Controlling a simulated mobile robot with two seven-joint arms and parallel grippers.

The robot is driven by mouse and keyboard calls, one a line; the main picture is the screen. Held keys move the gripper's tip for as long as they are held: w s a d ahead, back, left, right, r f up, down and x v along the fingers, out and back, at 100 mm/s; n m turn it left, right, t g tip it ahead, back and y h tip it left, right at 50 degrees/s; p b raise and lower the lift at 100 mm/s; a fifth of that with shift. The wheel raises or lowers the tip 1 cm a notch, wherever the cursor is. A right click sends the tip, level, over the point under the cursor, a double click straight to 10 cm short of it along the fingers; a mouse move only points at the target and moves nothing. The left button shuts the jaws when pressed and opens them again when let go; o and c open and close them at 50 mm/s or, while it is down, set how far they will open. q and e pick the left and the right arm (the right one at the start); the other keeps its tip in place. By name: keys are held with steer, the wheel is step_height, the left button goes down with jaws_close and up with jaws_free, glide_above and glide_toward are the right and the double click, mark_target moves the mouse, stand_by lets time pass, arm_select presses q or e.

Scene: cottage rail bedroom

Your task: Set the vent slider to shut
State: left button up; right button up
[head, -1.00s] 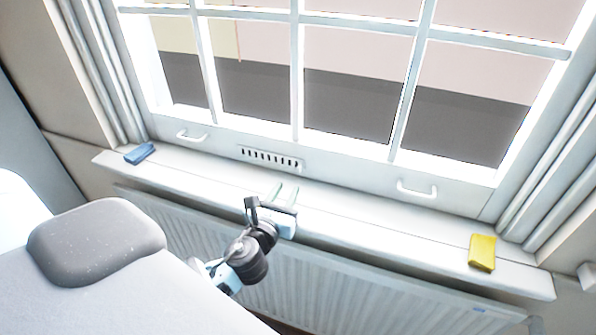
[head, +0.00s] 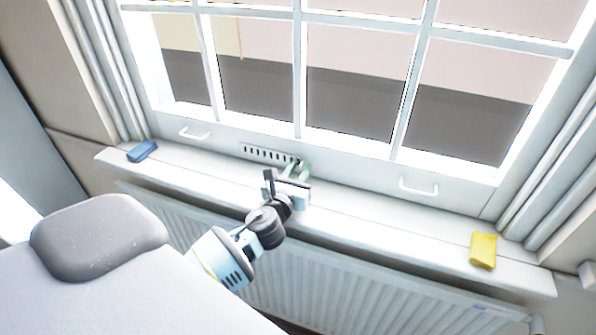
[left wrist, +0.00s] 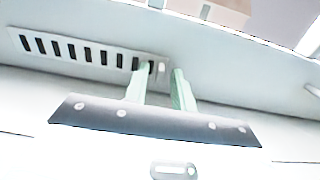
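The vent (head: 268,153) is a pale plate with a row of dark slots in the bottom rail of the window frame. It also shows in the left wrist view (left wrist: 88,51), where a small light slider knob (left wrist: 161,69) stands at its right end, beside the last slot. My left gripper (head: 302,167) is at the right end of the vent, above the sill. In the left wrist view its two pale green fingers (left wrist: 162,78) are apart, with the knob between their tips. I see no finger touching the knob. My right gripper is not in view.
The white window sill (head: 385,223) runs below the vent, with a radiator (head: 370,285) under it. A blue block (head: 141,152) lies on the sill's left and a yellow one (head: 483,251) on its right. Two white handles (head: 195,134) (head: 418,187) flank the vent.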

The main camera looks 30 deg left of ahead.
mark_target(291, 160)
arm_select(q)
jaws_close()
steer(key=a, duration=0.3)
steer(key=shift+s+a+p, duration=0.1)
steer(key=shift+s+p, duration=0.2)
steer(key=shift+s, duration=0.05)
steer(key=shift+c, duration=1.2)
jaws_free()
steer(key=o, duration=0.4)
steer(key=shift+s, duration=0.1)
steer(key=v, duration=0.6)
steer(key=shift+s+f, duration=0.1)
steer(key=shift+s, duration=0.75)
